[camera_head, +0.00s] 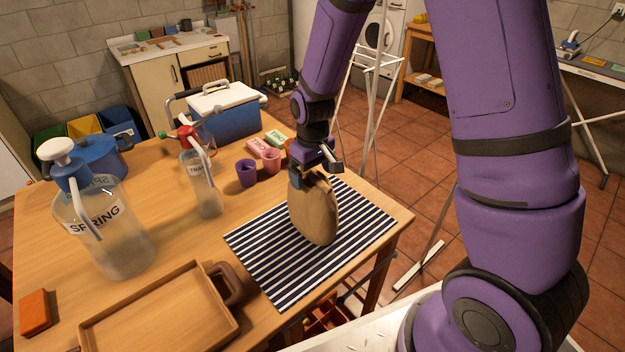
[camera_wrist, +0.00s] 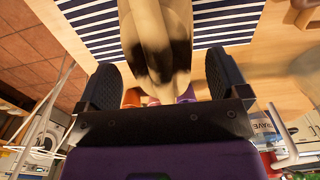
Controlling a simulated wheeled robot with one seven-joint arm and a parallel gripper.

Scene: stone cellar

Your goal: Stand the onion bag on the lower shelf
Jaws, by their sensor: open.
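The onion bag (camera_head: 314,212) is a tan-brown, rounded sack standing upright on a navy-and-white striped mat (camera_head: 265,262). My gripper (camera_head: 314,172) is open at the bag's top. In the wrist view the bag (camera_wrist: 155,35) shows between the two black fingers (camera_wrist: 163,85), with a gap visible on each side and dark shadows on the bag. Its far side is hidden. I cannot tell which surface is the lower shelf; an orange-red crate (camera_head: 325,318) shows partly below the table edge.
A drying rack (camera_head: 372,95) stands behind.

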